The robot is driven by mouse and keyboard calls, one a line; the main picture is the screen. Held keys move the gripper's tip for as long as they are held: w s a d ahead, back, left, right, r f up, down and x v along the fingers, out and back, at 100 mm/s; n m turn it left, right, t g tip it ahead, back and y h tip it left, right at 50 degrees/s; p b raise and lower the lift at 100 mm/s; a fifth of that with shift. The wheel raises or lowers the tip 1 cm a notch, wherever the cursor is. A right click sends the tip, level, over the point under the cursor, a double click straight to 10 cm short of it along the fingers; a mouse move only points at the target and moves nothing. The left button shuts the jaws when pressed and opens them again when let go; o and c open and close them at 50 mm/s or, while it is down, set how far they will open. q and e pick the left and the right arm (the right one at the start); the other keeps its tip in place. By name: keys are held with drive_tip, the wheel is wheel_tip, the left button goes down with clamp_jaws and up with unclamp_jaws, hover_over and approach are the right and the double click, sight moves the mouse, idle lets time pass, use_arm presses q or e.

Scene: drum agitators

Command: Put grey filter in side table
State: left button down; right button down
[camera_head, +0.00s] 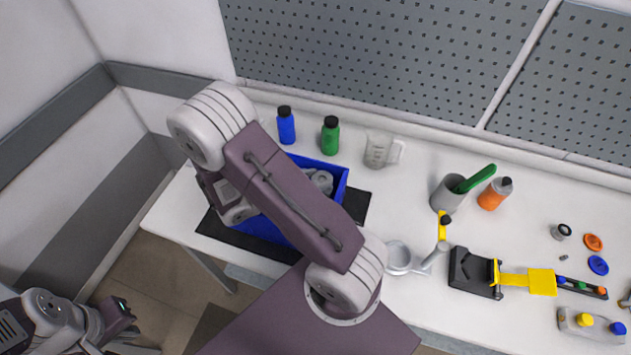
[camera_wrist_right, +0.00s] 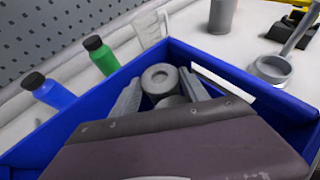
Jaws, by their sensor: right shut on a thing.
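The grey filter (camera_wrist_right: 160,78), a round grey part with a hole in its middle, sits between the fingers of my right gripper (camera_wrist_right: 162,90) in the right wrist view. The gripper is shut on it, inside the blue box (camera_wrist_right: 226,68), close to the far corner. In the head view, grey round shapes show inside the blue box (camera_head: 333,169), partly hidden by my right arm. My left gripper (camera_head: 122,312) is at the lower left of the head view, off the table; its jaws are not clear. I cannot tell which surface is the side table.
The box stands on a dark mat (camera_head: 354,204) on the white table (camera_head: 400,318). Behind it are a blue bottle (camera_head: 286,127), a green bottle (camera_head: 330,138) and a measuring jug (camera_head: 378,152). To the right are a grey cup (camera_head: 446,193) and a black-and-yellow device (camera_head: 475,275).

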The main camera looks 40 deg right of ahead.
drive_tip(key=shift+f, duration=0.1)
drive_tip(key=shift+f, duration=0.1)
drive_tip(key=c, duration=0.8)
unclamp_jaws()
drive_tip(key=shift+c, duration=0.2)
drive_tip(key=shift+r, duration=0.25)
drive_tip(key=v, duration=1.2)
drive_tip(key=shift+b, duration=0.35)
